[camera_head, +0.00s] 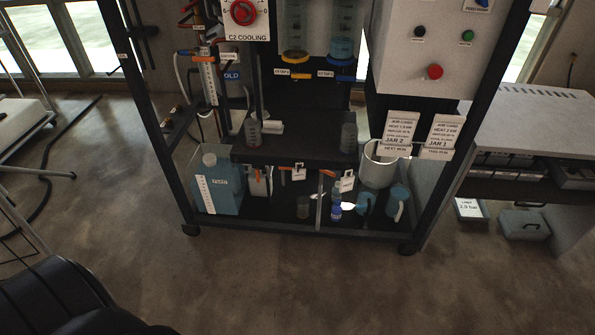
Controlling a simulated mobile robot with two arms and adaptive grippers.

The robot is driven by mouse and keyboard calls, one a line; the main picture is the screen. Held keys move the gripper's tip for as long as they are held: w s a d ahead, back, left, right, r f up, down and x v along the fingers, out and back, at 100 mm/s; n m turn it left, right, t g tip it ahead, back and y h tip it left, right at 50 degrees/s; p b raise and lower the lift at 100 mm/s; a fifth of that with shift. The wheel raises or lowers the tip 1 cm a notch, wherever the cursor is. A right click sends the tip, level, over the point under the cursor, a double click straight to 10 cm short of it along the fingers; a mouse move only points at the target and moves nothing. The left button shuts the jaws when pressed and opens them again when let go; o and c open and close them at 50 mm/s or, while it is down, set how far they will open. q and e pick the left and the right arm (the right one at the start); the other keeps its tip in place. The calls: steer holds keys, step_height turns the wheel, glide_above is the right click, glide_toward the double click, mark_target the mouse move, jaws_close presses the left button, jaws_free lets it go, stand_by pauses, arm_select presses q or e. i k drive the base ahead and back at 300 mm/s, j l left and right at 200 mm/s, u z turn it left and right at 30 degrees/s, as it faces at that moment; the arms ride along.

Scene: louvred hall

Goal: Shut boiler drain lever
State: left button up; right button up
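A dark-framed process rig (375,240) stands in the middle of the camera_head view. Low in it, under a black shelf (290,150), an orange lever (286,168) lies roughly level, with a white tag (299,173) hanging beside it. A second orange lever (318,174) lies just to its right, near another white tag (347,182). The tag lettering is too small to read, so I cannot tell which is the boiler drain lever or whether either valve is open. Neither of my grippers is in view.
The rig's bottom tray holds a blue canister (218,184), a white bucket (379,166) and blue jugs (398,203). Two white cards (398,130) hang at its right front. A grey bench (535,130) stands at the right. The floor (270,285) before the rig is clear.

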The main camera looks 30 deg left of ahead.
mark_target(328, 172)
steer(key=i+u, duration=0.1)
steer(key=u, duration=0.35)
steer(key=l+u, duration=0.15)
steer(key=u, duration=0.25)
steer(key=i+l+u, duration=0.1)
steer(key=u, duration=0.35)
steer(key=l+u, duration=0.15)
steer(key=u, duration=0.3)
steer(key=l+u, duration=0.2)
steer(key=u, duration=0.2)
steer(key=i, duration=0.05)
